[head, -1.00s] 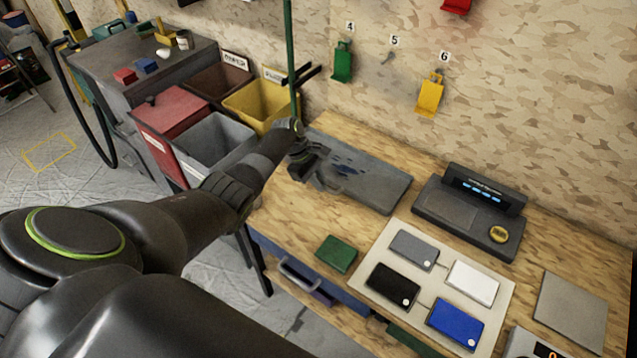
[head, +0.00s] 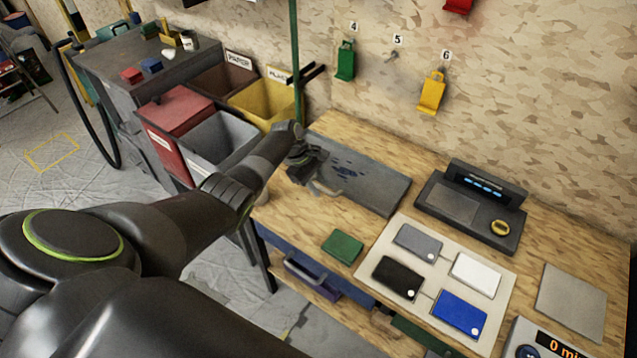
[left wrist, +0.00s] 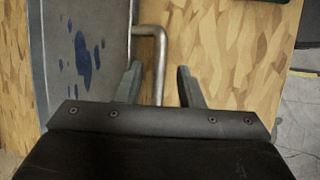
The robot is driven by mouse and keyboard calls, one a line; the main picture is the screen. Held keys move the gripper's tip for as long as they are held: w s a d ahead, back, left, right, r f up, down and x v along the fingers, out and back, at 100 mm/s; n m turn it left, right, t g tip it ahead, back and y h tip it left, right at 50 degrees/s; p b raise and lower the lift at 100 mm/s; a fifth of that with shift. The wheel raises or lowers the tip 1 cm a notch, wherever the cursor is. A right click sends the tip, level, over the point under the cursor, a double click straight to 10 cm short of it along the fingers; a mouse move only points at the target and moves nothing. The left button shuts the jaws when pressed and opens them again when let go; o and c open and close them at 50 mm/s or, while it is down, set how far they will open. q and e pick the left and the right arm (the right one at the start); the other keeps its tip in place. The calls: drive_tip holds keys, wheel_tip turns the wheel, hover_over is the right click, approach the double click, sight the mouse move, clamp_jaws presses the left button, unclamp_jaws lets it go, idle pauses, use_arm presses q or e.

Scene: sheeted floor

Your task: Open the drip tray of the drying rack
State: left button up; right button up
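A flat grey tray (head: 378,190) with dark blue stains, which looks like the drip tray, lies on the wooden workbench. Its stained surface also fills the left side of the left wrist view (left wrist: 105,25). A bent metal bar handle (left wrist: 159,60) stands along its edge there; in the head view the handle (head: 328,191) shows partly beside my gripper. My left gripper (head: 314,178) is over the tray's near left end. In the left wrist view its fingers (left wrist: 159,88) are apart, with the handle between them and visible gaps on both sides. My right gripper is out of view.
A green post (head: 295,70) rises behind my left wrist. Bins, including a yellow one (head: 262,104), stand left of the bench. A green block (head: 343,247), a board with coloured cards (head: 426,266) and a dark device (head: 470,210) lie to the right.

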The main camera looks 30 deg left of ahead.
use_arm(q)
drive_tip(key=shift+a+r, duration=0.25)
drive_tip(key=shift+r, duration=0.2)
drive_tip(key=v, duration=1.6)
drive_tip(key=shift+s+b, duration=0.15)
drive_tip(key=shift+b, duration=0.15)
drive_tip(key=shift+r, duration=0.15)
